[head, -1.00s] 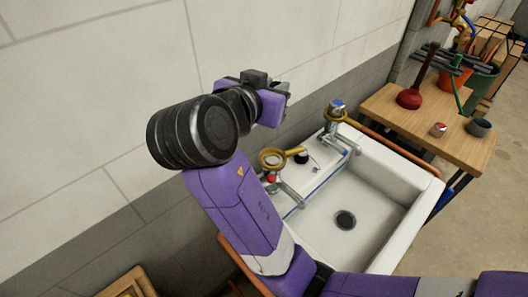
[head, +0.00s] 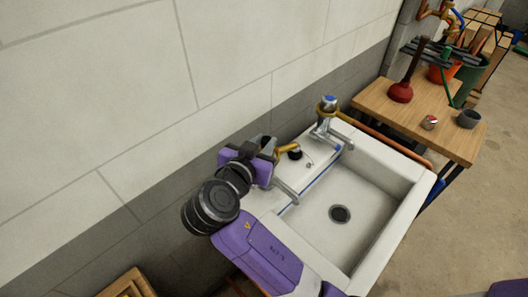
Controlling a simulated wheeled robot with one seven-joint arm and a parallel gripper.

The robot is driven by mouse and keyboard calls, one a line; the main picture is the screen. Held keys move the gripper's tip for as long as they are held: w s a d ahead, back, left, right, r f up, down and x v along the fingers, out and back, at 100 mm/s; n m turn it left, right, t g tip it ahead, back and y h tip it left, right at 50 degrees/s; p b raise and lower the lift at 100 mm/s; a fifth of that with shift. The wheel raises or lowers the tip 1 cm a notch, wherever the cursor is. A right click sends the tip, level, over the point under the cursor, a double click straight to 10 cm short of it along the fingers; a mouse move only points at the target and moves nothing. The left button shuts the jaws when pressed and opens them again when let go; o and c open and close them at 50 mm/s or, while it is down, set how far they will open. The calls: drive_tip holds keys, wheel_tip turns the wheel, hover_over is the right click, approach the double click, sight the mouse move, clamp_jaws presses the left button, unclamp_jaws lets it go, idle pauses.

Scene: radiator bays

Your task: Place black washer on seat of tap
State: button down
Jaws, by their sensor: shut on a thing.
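My gripper (head: 264,151) is over the near tap at the left end of the sink, pointing down towards it. It is shut; its fingertips are largely hidden by the gripper body. The black washer is not clearly visible; I take it to be what the jaws hold. The near tap (head: 286,193) shows only its chrome spout and a bit of a yellow handle (head: 288,148). Its seat is hidden behind my gripper, so I cannot tell whether anything touches it. The far tap (head: 328,113) has a blue top and a yellow ring around it.
The white sink (head: 374,182) has a dark drain (head: 340,214). A small black round piece (head: 295,153) is on its back ledge between the taps. A wooden bench (head: 451,140) holds a red plunger (head: 401,91), a small red-topped can (head: 430,122) and a grey cup (head: 468,119). The wall is close behind.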

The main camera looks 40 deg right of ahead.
drive_tip(key=shift+f, duration=1.85)
drive_tip(key=shift+f, duration=0.2)
drive_tip(key=c, duration=1.5)
unclamp_jaws()
drive_tip(key=shift+r, duration=0.1)
drive_tip(key=shift+r, duration=0.25)
drive_tip(key=b+v, duration=0.2)
drive_tip(key=v, duration=1)
drive_tip(key=shift+s+f, duration=0.1)
